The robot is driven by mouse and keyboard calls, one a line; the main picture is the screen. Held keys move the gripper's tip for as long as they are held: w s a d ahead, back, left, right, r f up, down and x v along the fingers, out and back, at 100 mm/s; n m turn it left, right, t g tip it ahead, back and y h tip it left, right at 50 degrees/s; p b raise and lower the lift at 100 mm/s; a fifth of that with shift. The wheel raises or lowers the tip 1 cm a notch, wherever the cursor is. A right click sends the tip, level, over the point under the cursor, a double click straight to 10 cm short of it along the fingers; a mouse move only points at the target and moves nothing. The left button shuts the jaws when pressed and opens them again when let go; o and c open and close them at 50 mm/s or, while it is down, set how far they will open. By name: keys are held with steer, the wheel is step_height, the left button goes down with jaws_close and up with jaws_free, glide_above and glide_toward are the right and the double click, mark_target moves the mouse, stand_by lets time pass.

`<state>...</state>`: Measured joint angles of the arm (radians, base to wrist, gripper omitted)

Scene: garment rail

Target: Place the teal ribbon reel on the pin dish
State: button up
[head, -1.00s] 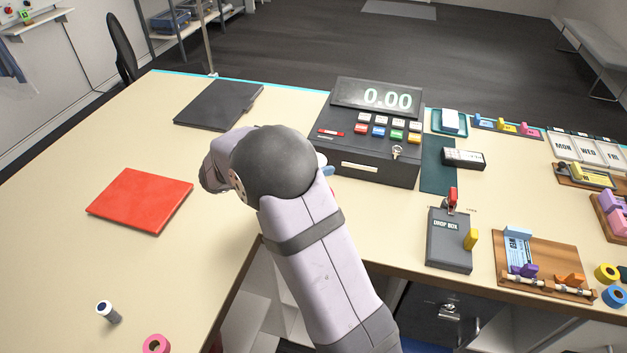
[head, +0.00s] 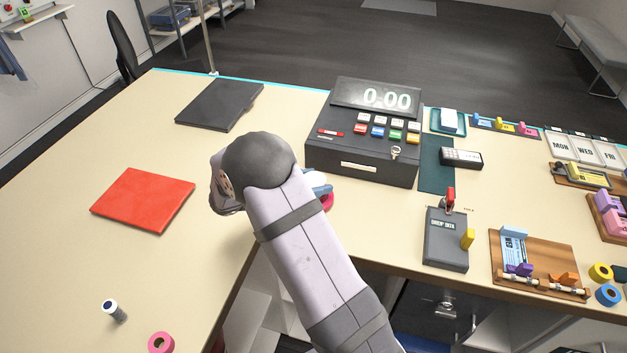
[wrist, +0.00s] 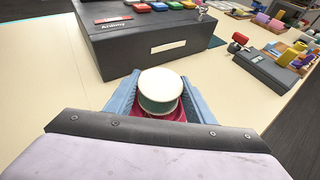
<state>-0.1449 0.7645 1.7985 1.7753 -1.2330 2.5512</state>
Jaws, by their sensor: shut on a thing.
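The teal ribbon reel (wrist: 160,92) has a pale round top and a teal side. In the wrist view it stands upright between the blue fingers of my gripper (wrist: 160,100), which is shut on it. A pink-red piece (wrist: 151,116), which looks like the pin dish, shows just below the reel between the fingers. I cannot tell whether reel and dish touch. In the head view my arm hides most of my gripper (head: 320,187); a pink edge (head: 327,202) shows beside it, in front of the cash register.
The cash register (head: 362,150) stands just behind my gripper. The drop box (head: 446,238) is to the right. A red folder (head: 143,200), a pink roll (head: 161,342) and a dark-blue-and-white spool (head: 114,310) lie left. The counter's front edge is close.

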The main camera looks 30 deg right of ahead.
steer(key=shift+f+b, duration=0.2)
steer(key=shift+b, duration=0.1)
steer(key=o, duration=1.1)
steer(key=shift+c, duration=0.2)
steer(key=shift+r, duration=0.2)
steer(key=shift+r+p, duration=0.1)
steer(key=shift+p, duration=0.3)
steer(key=b+v, duration=0.5)
steer(key=v, duration=0.7)
steer(key=shift+w, duration=0.15)
